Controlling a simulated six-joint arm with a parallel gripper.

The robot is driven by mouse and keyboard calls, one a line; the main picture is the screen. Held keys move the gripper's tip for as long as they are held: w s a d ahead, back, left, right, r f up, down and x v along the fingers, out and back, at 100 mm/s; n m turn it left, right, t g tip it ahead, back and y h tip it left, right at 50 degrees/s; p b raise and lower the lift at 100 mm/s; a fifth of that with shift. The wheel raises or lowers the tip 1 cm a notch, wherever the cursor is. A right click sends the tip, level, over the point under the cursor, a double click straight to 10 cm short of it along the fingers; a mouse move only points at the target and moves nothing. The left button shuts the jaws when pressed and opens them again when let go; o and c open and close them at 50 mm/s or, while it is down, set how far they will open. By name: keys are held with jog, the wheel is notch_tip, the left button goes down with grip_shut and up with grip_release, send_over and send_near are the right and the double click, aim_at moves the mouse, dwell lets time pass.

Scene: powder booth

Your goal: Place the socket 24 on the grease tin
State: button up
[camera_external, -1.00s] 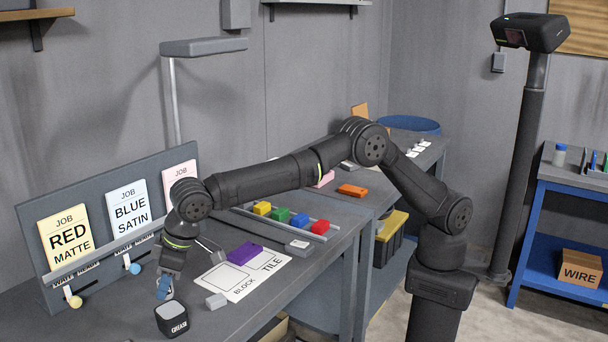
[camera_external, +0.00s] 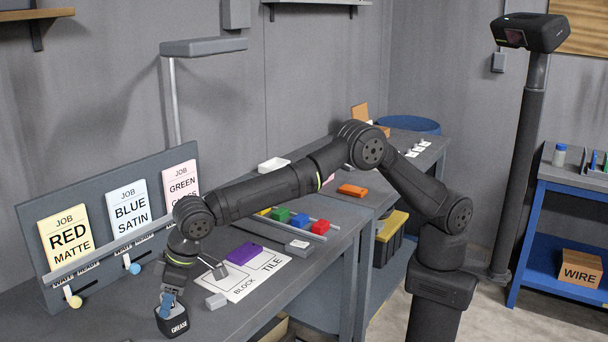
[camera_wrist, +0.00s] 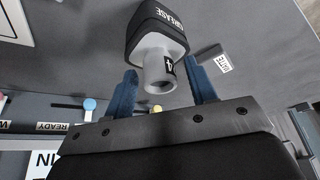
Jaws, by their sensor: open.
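The grease tin (camera_external: 174,325) is a dark, rounded block with a light top and the word GREASE, near the front of the bench. It also shows at the top of the wrist view (camera_wrist: 157,22). The socket 24 (camera_wrist: 155,72) is a light grey hollow cylinder; only a 4 on its dark label is readable. It appears to stand on the tin's top, end towards the camera. My gripper (camera_external: 167,304) is at the tin's top. In the wrist view its blue fingers (camera_wrist: 161,68) are apart, one on each side of the socket, with visible gaps. In the external view the socket is hidden.
A small grey block (camera_external: 216,301) lies just right of the tin, beside the white BLOCK/TILE sheet (camera_external: 240,292) with a purple tile (camera_external: 244,254). The job board (camera_external: 110,225) with knobs stands behind. Coloured blocks (camera_external: 300,220) sit further right.

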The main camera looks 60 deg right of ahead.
aim_at(161, 295)
jog(key=v, duration=1.2)
jog(key=shift+r, duration=0.15)
jog(key=x, duration=1.2)
notch_tip(161, 295, up, 2)
jog(key=shift+r, duration=0.8)
